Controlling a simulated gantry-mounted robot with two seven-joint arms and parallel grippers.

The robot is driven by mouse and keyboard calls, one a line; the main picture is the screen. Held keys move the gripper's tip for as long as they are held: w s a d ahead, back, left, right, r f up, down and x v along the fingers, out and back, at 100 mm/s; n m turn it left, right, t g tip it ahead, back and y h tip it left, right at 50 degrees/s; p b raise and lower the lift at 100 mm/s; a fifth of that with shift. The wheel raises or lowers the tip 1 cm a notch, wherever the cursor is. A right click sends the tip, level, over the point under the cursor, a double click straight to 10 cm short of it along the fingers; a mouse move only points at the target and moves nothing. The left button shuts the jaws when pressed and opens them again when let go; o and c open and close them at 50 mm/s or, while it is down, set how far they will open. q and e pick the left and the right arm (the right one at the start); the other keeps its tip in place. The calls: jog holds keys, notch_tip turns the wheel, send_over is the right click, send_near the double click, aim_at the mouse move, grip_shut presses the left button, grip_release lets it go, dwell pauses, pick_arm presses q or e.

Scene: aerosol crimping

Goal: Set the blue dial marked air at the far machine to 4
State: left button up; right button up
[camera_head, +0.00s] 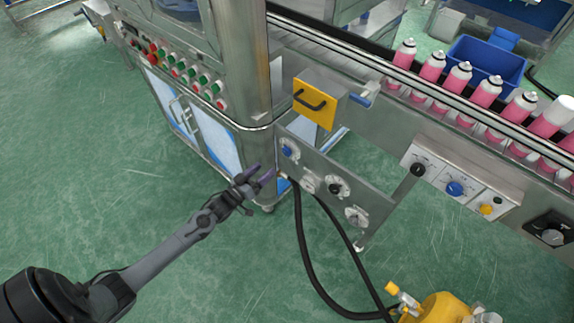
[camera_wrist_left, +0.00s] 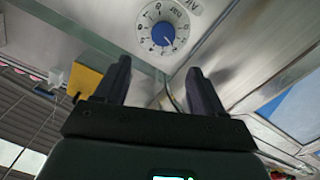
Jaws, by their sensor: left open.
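The blue dial (camera_head: 287,152) sits at the upper left of the metal panel beside the machine. In the left wrist view, the blue dial (camera_wrist_left: 163,34) is seen close, upside down, on a white round scale with numbers and the word Air beside it. A light pointer mark shows on the knob, but I cannot read its number surely. My left gripper (camera_head: 264,170) is open and empty, just left of the panel. In the left wrist view its two fingers (camera_wrist_left: 160,68) stand apart, below the dial and not touching it. My right gripper is not in view.
The panel also carries a black knob (camera_head: 335,188) and other gauges. A control box (camera_head: 455,188) with black, blue and yellow knobs hangs under the conveyor of pink cans (camera_head: 460,75). A yellow box (camera_head: 315,103) sits above the panel; black hoses (camera_head: 305,245) hang below.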

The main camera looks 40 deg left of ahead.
aim_at(285, 152)
pick_arm(q)
jog(key=w+b, duration=0.1)
jog(key=w, duration=0.2)
jog(key=w+f+b, duration=0.1)
jog(key=w+b, duration=0.1)
jog(key=w, duration=0.2)
jog(key=w+b, duration=0.2)
jog(key=w, duration=0.1)
jog(key=shift+w+d+f, duration=0.2)
jog(key=shift+d, duration=0.05)
jog(key=shift+w+r+b, duration=0.1)
jog(key=shift+w+b, duration=0.2)
jog(key=shift+w, duration=0.3)
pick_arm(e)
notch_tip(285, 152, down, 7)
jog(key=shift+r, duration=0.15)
pick_arm(q)
jog(key=c, duration=1.1)
jog(key=shift+o, duration=0.2)
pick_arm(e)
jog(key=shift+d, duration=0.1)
